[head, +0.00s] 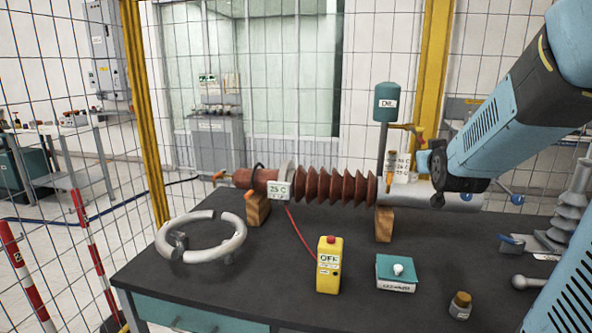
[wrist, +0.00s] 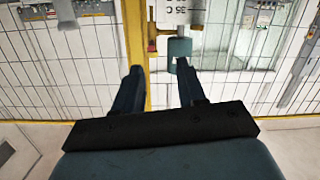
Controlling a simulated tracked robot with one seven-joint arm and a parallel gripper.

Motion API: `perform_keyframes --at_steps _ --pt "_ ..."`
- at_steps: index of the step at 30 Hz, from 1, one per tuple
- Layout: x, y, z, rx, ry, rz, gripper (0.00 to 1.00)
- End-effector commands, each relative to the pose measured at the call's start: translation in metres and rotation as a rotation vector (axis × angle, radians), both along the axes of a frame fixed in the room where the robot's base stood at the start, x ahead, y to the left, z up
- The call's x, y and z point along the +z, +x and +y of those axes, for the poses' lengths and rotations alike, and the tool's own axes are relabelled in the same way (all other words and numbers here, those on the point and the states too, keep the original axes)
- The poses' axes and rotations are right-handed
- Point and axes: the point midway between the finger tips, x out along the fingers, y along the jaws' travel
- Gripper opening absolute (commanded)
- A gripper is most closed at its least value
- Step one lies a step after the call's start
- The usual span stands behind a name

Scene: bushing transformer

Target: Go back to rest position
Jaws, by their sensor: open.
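My gripper (wrist: 158,69) is open in the wrist view, with its two dark fingers apart and nothing between them. The wrist view looks upside down. Beyond the fingertips are a teal oil tank (wrist: 180,47) and a yellow post (wrist: 133,35). In the head view my blue arm (head: 500,125) reaches in from the right, its dark end in front of the right part of the bushing. The brown ribbed bushing (head: 335,187) lies across wooden blocks on the dark table. The oil tank (head: 387,100) stands upright above its right part. My fingers are hard to make out there.
On the table (head: 215,285) are a grey ring (head: 205,252) at left, a yellow box marked OFF (head: 328,275), a green-topped box with a white knob (head: 396,275) and a small brown jar (head: 460,306). Grey insulator parts (head: 570,205) stand at right. Wire fencing encloses the area behind.

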Motion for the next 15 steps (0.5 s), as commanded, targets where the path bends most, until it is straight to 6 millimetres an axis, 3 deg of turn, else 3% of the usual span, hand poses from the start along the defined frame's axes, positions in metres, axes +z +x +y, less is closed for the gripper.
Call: perform_keyframes --at_steps 8,15 --pt "-0.010 -0.054 0.054 0.065 0.116 0.259 0.40" --pt "-0.023 -0.123 0.095 0.108 0.194 0.500 0.40"
